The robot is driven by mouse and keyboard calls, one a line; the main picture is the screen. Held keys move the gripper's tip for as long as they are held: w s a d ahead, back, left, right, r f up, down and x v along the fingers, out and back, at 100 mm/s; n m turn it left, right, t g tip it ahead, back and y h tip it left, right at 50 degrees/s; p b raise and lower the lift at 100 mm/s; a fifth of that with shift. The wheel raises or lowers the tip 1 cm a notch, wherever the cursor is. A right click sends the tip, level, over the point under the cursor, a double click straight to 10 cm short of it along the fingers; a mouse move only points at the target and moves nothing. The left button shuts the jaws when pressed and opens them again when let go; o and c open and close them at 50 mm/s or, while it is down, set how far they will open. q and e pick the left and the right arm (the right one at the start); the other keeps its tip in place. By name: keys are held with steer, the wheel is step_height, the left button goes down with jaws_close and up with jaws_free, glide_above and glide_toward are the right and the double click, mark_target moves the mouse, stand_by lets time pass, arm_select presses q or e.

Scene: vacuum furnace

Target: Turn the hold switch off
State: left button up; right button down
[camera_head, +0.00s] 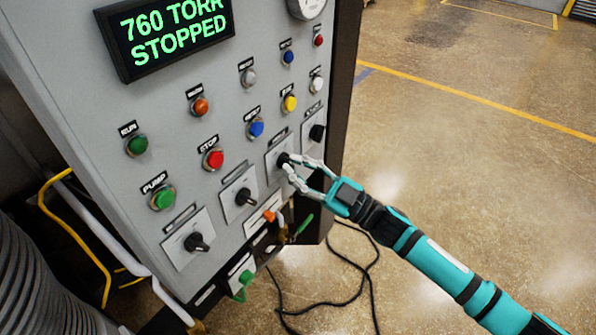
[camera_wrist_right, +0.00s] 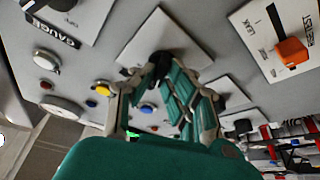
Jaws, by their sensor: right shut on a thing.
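A grey control panel (camera_head: 215,110) holds several black rotary switches on white plates. My right gripper (camera_head: 290,164) reaches in from the lower right, and its fingertips are closed on one black rotary switch (camera_head: 283,158), the third along the row from the lower left. The fingers partly cover this switch, and I cannot read its label. In the right wrist view the fingertips (camera_wrist_right: 162,66) meet at the black knob in front of its white plate (camera_wrist_right: 150,32). I cannot tell the knob's setting. My left gripper is out of view.
Other black switches (camera_head: 245,196) (camera_head: 197,242) and one at the right (camera_head: 317,132) flank it. A display (camera_head: 165,35) reads "760 TORR STOPPED". A black cable (camera_head: 370,275) lies on the floor.

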steer(key=shift+w+r+n+g, duration=0.1)
steer(key=shift+r+n+g, duration=0.3)
steer(key=shift+n, duration=0.4)
steer(key=c, duration=1.5)
jaws_free()
steer(key=shift+o, duration=0.6)
steer(key=shift+a+f, duration=0.15)
steer(key=shift+d+f, duration=0.25)
steer(key=shift+d, duration=0.1)
steer(key=v, duration=1.1)
steer(key=shift+d, duration=0.1)
